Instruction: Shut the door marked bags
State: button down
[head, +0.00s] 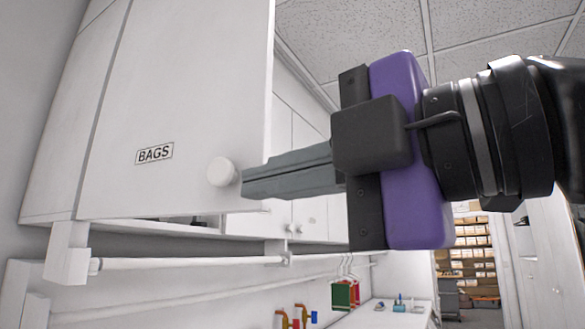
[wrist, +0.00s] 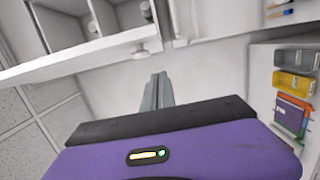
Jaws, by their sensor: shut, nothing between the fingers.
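The white door marked BAGS (head: 120,110) fills the left of the head view. Its black-lettered label (head: 154,153) is left of a round white knob (head: 221,171) near the lower right corner. The door stands open, its free edge out in front of the cabinets behind. My gripper (head: 245,182) points left, its grey fingers closed together, tips just right of the knob. I cannot tell whether they touch it. In the wrist view my gripper's fingertips (wrist: 159,78) are together and empty, in front of a pale wall.
Other white cabinet doors (head: 300,150) lie behind. A white rail (head: 190,262) runs below the cabinet. Hangers with green and red items (head: 345,293) hang lower down. The wrist view shows open compartments (wrist: 65,30) at upper left and shelved coloured items (wrist: 293,84) at right.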

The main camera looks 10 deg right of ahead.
jog(key=w+a+p, duration=0.2)
jog(key=w, duration=0.5)
jog(key=shift+w, duration=0.4)
